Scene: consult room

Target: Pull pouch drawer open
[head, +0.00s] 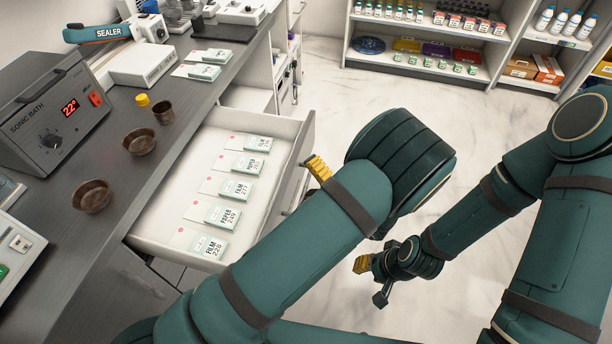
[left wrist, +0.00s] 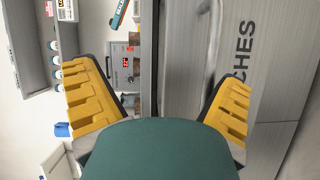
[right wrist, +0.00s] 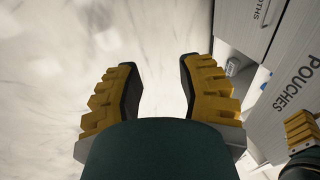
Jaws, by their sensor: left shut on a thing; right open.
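The pouch drawer (head: 290,165) stands pulled out from the counter on the left. Several labelled FILM and PAPER pouch packs (head: 235,190) lie inside it in a row. Its front, with lettering ending in CHES (left wrist: 243,50), and its bar handle (left wrist: 213,45) show in the left wrist view. My left gripper (head: 318,168) is at the drawer front, shut on the handle; my arm hides most of the contact. The right wrist view shows the POUCHES front (right wrist: 290,90) at the right. My right gripper (head: 372,275) is open and empty above the floor, apart from the drawer.
The counter (head: 120,190) holds a sonic bath (head: 50,115), small brown bowls (head: 92,196) and a sealer (head: 98,33). Shelves with bottles and boxes (head: 520,67) stand at the back. The white marble floor (head: 330,90) between is clear.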

